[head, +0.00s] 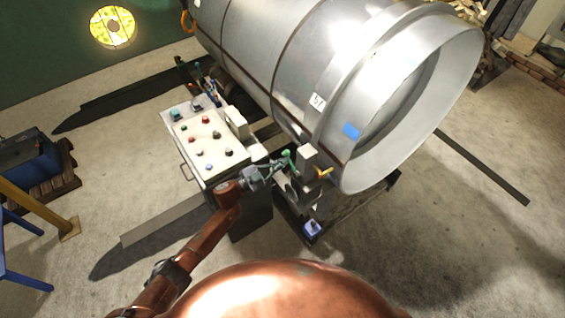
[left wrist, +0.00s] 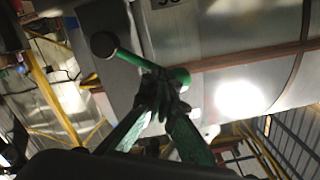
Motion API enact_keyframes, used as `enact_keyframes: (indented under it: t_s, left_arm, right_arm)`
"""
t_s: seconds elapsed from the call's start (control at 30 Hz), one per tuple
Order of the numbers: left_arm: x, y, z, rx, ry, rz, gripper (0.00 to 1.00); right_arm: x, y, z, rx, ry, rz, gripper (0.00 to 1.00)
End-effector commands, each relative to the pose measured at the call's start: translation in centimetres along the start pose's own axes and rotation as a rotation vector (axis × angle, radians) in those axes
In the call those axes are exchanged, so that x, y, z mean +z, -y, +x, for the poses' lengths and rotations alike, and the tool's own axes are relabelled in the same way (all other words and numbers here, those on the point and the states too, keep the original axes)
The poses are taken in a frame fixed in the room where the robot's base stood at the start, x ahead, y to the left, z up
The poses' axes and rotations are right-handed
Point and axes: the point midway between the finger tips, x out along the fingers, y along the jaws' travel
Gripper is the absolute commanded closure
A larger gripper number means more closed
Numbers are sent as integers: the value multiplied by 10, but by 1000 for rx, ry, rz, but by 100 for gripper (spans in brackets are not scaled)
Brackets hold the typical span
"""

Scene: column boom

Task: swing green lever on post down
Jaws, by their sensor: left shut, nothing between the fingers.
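The green lever (head: 288,155) is on a post beside the big metal cylinder, just right of the control box. In the left wrist view the lever (left wrist: 131,57) is a green bar with a dark round knob (left wrist: 103,44) at upper left and a green hub at its other end. My left gripper (head: 279,164) is at the lever in the head view. In the left wrist view its fingertips (left wrist: 166,88) are together and empty, close to the hub end and overlapping it in the picture. I cannot tell whether they touch. My right gripper is not in view.
The control box (head: 208,140) with several buttons stands left of the lever. The large cylinder (head: 305,70) rises behind it. A yellow handle (head: 324,172) and a blue item (head: 312,228) are close to the right. Open floor (head: 450,230) is at the right.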

Motion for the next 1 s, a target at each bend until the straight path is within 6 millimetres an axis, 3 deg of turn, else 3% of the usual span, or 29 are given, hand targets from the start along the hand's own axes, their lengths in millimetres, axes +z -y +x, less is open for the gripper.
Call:
enact_keyframes:
  t_s: [0.67,1.0]
  left_arm:
    - [-6,2,2,-1,-7,2,100]
    - [-38,1,-4,1,-5,-1,100]
  right_arm:
    - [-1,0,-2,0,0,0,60]
    - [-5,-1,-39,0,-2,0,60]
